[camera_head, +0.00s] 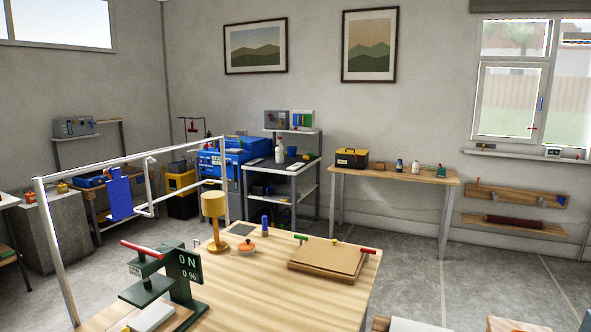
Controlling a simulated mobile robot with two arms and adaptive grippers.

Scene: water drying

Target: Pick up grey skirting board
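I cannot make out a grey skirting board for certain in the head view. A pale piece (412,326) shows at the bottom edge, mostly cut off, and I cannot tell what it is. Neither of my grippers is in view.
A wooden table (330,300) fills the front, with a green press (182,285), a yellow lamp-like stand (214,215) and a board (333,258) on it. Behind stand a wooden bench (410,176) and a shelved cart (284,167). Grey floor (480,285) is open at the right.

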